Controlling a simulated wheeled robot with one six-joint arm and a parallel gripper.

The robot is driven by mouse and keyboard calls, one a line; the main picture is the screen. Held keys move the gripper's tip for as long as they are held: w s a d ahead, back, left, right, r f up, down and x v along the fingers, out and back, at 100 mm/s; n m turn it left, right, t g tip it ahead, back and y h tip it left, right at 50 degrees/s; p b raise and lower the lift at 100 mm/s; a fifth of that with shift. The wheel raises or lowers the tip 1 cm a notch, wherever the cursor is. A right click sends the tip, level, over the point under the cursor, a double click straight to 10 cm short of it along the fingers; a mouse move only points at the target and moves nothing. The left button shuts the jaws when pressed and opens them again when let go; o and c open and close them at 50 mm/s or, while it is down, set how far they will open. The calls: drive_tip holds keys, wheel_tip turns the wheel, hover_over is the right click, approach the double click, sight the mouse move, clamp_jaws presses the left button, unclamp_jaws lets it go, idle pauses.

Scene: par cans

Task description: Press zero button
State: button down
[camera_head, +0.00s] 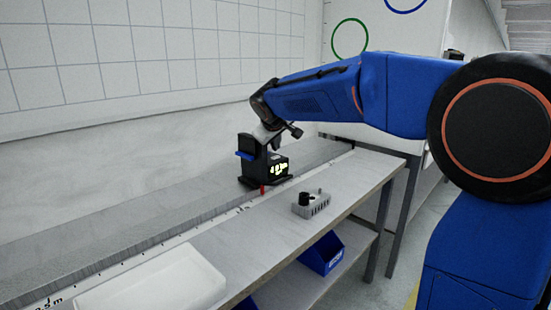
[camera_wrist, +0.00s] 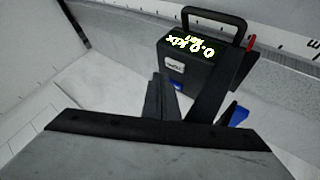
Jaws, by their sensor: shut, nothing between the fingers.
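A black meter box (camera_head: 270,168) with a glowing yellow-green display stands on the bench in the head view. In the wrist view the meter (camera_wrist: 205,70) has a handle, a display seeming to read 0.0 klx, and a small pale button or label (camera_wrist: 174,64) on the face below it, its lettering too small to read. My gripper (camera_head: 262,148) is shut and empty, over or just beside the meter in the head view. Dark finger parts (camera_wrist: 157,97) show below the meter's face in the wrist view. I cannot tell whether they touch it.
A small grey block with a black knob (camera_head: 311,205) stands on the bench, right of the meter. A white tray (camera_head: 150,285) lies at the near left. A small red object (camera_head: 262,189) is beside the meter. Blue bins (camera_head: 322,254) are on the lower shelf. A wall rises behind.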

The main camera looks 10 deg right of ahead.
sight(275, 160)
wheel_tip(275, 160, up, 4)
drive_tip(key=shift+r, duration=0.25)
idle(0.7)
drive_tip(key=s+d+f+m+g, duration=0.1)
drive_tip(key=s+d+f, duration=0.2)
drive_tip(key=s, duration=0.5)
drive_tip(key=s+d+f+m+y, duration=0.1)
drive_tip(key=s+d+f, duration=0.1)
drive_tip(key=s, duration=0.6)
drive_tip(key=s+d+f+m+g, duration=0.1)
drive_tip(key=s+d+f, duration=0.2)
drive_tip(key=s, duration=0.5)
drive_tip(key=s+f+m+g, duration=0.1)
drive_tip(key=s+f, duration=0.6)
drive_tip(key=s, duration=0.4)
drive_tip(key=s+f+m+g+y, duration=0.1)
drive_tip(key=s+f, duration=0.6)
drive_tip(key=s, duration=0.5)
drive_tip(key=shift+d+f+m+y, duration=0.3)
drive_tip(key=shift+d+f+m, duration=0.1)
